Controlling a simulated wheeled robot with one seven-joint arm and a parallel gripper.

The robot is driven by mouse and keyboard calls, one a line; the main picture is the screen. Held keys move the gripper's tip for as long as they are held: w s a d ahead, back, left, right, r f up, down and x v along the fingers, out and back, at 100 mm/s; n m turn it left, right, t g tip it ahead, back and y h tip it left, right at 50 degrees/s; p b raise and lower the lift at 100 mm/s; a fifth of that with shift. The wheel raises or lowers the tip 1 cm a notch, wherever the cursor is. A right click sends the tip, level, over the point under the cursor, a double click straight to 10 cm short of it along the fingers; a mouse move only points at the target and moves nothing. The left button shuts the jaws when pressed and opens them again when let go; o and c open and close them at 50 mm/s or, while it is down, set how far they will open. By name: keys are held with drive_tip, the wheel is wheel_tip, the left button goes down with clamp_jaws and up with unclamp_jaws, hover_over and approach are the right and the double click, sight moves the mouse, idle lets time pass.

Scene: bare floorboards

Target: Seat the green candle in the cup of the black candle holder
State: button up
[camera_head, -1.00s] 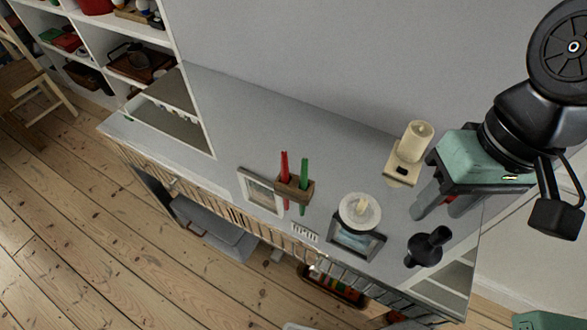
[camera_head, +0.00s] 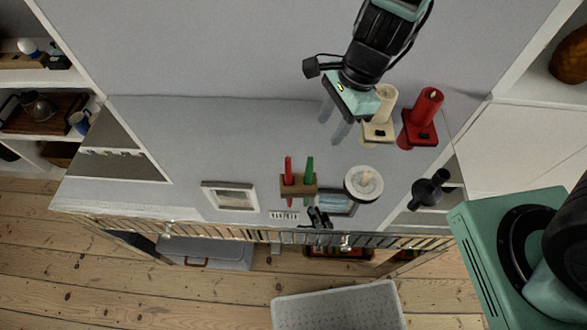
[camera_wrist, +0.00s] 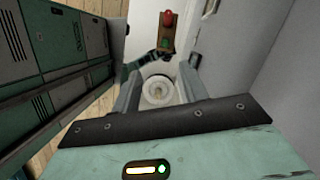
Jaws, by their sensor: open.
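The green candle (camera_head: 309,170) stands in a small wooden block (camera_head: 298,184) beside a thin red candle (camera_head: 288,168). Its green end also shows in the wrist view (camera_wrist: 166,42). The black candle holder (camera_head: 428,188) stands near the right end of the grey cabinet top, apart from the block. My gripper (camera_head: 336,122) is open and empty, above the back of the cabinet top, behind the wooden block. In the wrist view its two fingers (camera_wrist: 158,95) are spread, with a white dish seen between them.
A white dish with a candle stub (camera_head: 363,183) sits between block and holder. Cream (camera_head: 384,104) and red (camera_head: 427,106) candles stand behind. The left top is mostly clear.

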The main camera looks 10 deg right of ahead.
drive_tip(key=b, duration=0.4)
approach(308, 169)
drive_tip(key=shift+m, duration=0.3)
drive_tip(key=x, duration=0.6)
drive_tip(key=shift+w+f, duration=0.1)
drive_tip(key=x, duration=0.1)
drive_tip(key=b+x, duration=0.1)
drive_tip(key=x, duration=0.3)
drive_tip(key=shift+w+d+b, duration=0.2)
drive_tip(key=shift+w+b, duration=0.1)
drive_tip(key=shift+b, duration=0.1)
clamp_jaws()
